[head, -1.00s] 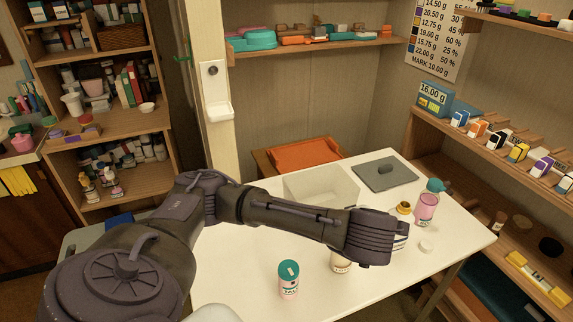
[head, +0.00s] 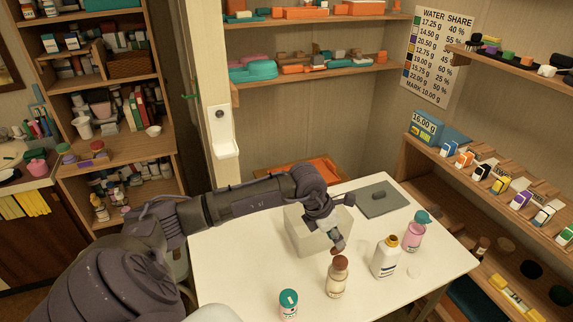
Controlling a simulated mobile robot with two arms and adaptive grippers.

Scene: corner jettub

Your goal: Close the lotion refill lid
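I cannot read which container is the lotion refill. A white bottle with a golden-brown top (head: 384,260) stands upright on the white table. A pink bottle with a teal top (head: 415,234) is behind it to the right, its top looking tilted. A pale bottle with a brown top (head: 336,280) stands nearer the front. A small white disc (head: 414,271) lies flat right of the white bottle. My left gripper (head: 338,244) points down just above the brown-topped bottle; its fingertips are small and partly merge with brown, so opening and contact are unclear. My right gripper is not in view.
A teal-topped container (head: 288,303) stands at the table's front. An open white bin (head: 301,235) sits behind my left gripper, with a flat grey lid (head: 380,199) to its right. Shelves (head: 500,185) border the table on the right. The table's left part is clear.

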